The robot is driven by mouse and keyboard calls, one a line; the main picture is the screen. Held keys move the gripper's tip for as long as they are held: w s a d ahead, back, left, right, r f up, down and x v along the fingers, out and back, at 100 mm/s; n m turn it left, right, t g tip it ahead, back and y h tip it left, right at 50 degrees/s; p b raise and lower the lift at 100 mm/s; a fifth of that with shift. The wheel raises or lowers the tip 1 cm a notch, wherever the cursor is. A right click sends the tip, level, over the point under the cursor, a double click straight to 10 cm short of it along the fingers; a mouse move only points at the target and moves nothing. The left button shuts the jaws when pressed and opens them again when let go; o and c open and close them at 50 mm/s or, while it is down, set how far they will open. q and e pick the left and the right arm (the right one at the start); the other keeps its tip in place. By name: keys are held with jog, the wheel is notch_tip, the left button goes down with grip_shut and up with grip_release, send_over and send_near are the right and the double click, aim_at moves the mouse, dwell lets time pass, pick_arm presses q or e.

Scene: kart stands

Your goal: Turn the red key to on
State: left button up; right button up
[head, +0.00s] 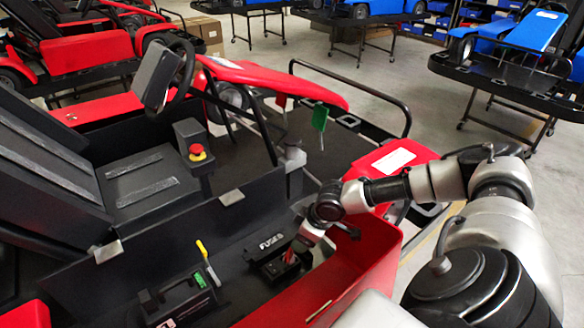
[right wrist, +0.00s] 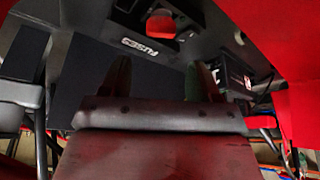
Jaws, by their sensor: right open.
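The red key (head: 290,257) shows as a small red part on a black block inside the open side compartment of the red kart. In the right wrist view the red key (right wrist: 162,27) is a red piece in a dark mount, above the FUSES label. My right gripper (head: 300,245) reaches down into the compartment close to the key; its fingertips are hard to make out there. In the right wrist view my right gripper (right wrist: 164,68) is open, with nothing visible between its two dark fingers, and the key lies beyond the tips. My left gripper is out of view.
A black box with a green display (head: 182,300) and a yellow-topped stick (head: 203,250) stand left of the key. Red panel walls (head: 365,265) bound the compartment on the right. A red stop button (head: 197,152) is by the seat. Cables (right wrist: 265,125) show in the wrist view.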

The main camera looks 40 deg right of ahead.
aim_at(291, 253)
jog(key=p+x, duration=0.2)
jog(key=x, duration=0.7)
jog(key=shift+a+f, duration=0.1)
jog(key=shift+f, duration=0.25)
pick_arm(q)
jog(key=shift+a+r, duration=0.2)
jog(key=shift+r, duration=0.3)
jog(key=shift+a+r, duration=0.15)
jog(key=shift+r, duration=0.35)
pick_arm(e)
jog(key=shift+w+f, duration=0.15)
jog(key=shift+f, duration=0.25)
